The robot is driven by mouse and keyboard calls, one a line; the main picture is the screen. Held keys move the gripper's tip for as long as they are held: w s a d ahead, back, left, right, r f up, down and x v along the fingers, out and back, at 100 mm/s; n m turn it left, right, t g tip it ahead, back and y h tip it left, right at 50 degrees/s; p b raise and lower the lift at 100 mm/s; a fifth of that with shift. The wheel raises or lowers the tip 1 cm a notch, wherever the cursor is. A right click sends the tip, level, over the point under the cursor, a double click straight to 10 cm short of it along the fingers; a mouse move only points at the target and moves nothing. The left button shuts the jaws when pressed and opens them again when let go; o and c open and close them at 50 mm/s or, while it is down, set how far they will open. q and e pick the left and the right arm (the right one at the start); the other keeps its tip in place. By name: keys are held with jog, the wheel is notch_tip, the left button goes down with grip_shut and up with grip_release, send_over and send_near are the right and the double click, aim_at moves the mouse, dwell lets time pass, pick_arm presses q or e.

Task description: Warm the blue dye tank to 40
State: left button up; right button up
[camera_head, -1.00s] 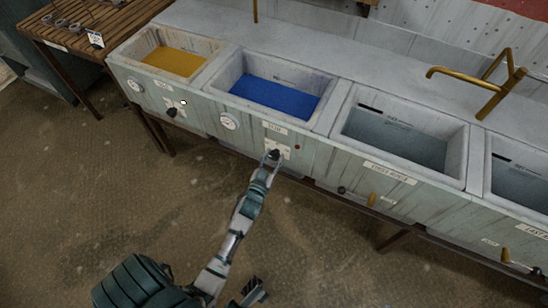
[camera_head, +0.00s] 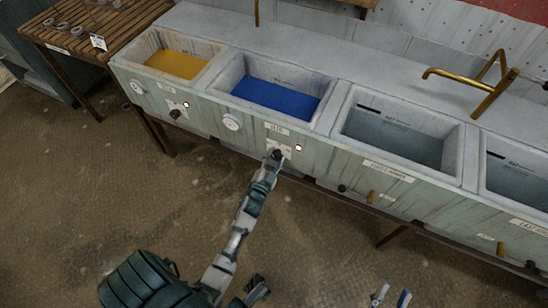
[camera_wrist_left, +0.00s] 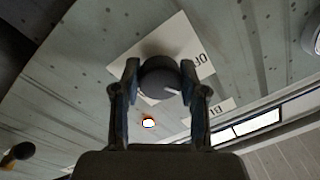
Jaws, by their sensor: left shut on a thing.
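The blue dye tank (camera_head: 275,98) is a basin of blue liquid, second from the left in the rack. Below it on the front panel is a dark round knob (camera_head: 277,153) on a white plate; it also shows in the wrist view (camera_wrist_left: 160,78). My left gripper (camera_head: 274,157) has its fingers on either side of this knob and is shut on it. The knob's white pointer line shows in the wrist view, aimed to the lower right. A small lamp (camera_head: 298,148) beside the plate glows white.
A round gauge (camera_head: 231,122) sits left of the knob; its reading is too small to tell. A yellow dye tank (camera_head: 174,62) is at left, with grey-water basins (camera_head: 395,140) at right. Brass taps rise behind. The floor in front is clear.

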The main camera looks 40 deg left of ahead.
pick_arm(q)
jog(key=m, duration=0.3)
jog(key=shift+f, duration=0.1)
jog(key=shift+m, duration=1)
jog(key=o, duration=1.1)
jog(key=shift+f, duration=0.1)
jog(key=shift+o, duration=0.2)
jog(key=v, duration=1.2)
